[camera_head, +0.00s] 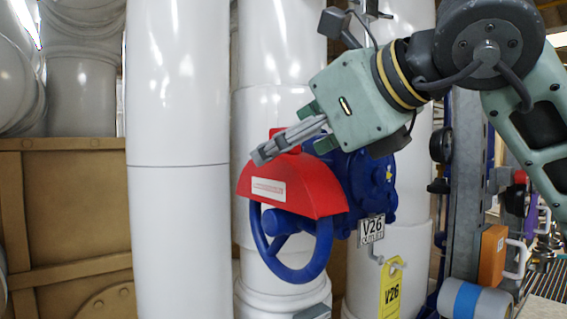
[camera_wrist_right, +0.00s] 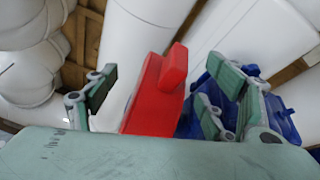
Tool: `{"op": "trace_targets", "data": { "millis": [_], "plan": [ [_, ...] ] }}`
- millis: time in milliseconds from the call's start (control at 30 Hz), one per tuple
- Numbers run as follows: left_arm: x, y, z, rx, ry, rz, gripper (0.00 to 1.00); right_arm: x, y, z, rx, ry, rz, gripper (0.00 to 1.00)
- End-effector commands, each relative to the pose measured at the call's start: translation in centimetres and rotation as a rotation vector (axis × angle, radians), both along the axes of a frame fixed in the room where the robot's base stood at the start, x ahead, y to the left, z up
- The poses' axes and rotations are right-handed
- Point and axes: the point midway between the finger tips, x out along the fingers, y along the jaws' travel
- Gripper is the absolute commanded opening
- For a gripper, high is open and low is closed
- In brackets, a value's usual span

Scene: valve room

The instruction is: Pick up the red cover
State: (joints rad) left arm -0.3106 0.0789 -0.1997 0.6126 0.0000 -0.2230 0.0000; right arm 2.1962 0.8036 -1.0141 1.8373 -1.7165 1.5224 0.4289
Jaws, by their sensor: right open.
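The red cover (camera_head: 290,186) sits over the upper part of the blue valve handwheel (camera_head: 290,262), with a pale label on its front. A red raised block stands on its top. My right gripper (camera_head: 266,152) reaches in from the right, just above the cover's top. In the right wrist view the red cover (camera_wrist_right: 155,100) lies between the open fingers, with its raised block pointing up and right. I cannot tell whether the fingers touch it. The blue valve body (camera_head: 362,185) is behind the cover. My left gripper is not in view.
Large white pipes (camera_head: 178,120) stand left of and behind the valve. A V26 plate (camera_head: 371,230) and a yellow V26 tag (camera_head: 391,288) hang right of the wheel. A brown panelled wall (camera_head: 70,225) is at left. An orange box (camera_head: 492,255) is at right.

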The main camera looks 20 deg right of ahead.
Motion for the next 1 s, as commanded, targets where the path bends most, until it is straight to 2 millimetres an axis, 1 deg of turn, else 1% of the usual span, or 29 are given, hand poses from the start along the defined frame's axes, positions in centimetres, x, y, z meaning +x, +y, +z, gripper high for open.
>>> {"op": "trace_targets", "data": {
  "millis": [33,200,300,400,500,567,1000],
  "plan": [
    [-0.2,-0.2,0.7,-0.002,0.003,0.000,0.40,0.9,0.0,-0.1,-0.002,0.005,-0.002,0.76],
    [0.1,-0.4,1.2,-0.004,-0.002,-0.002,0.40,2.9,0.6,-1.0,0.000,0.003,0.000,0.76],
    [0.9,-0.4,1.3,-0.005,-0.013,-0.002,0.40,3.4,0.8,-1.2,0.000,0.003,0.000,0.76],
    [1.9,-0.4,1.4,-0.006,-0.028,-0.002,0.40,3.4,0.9,-1.3,0.000,0.002,0.000,0.76],
    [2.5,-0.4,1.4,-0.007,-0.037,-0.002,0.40,3.4,0.9,-1.3,0.000,0.002,0.000,0.76],
    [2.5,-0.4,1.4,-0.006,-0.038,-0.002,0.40,3.4,0.9,-1.3,0.000,0.002,0.000,0.71],
    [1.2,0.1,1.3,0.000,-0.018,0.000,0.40,3.4,0.9,-1.3,0.000,0.003,0.001,0.33]
  ]
}}
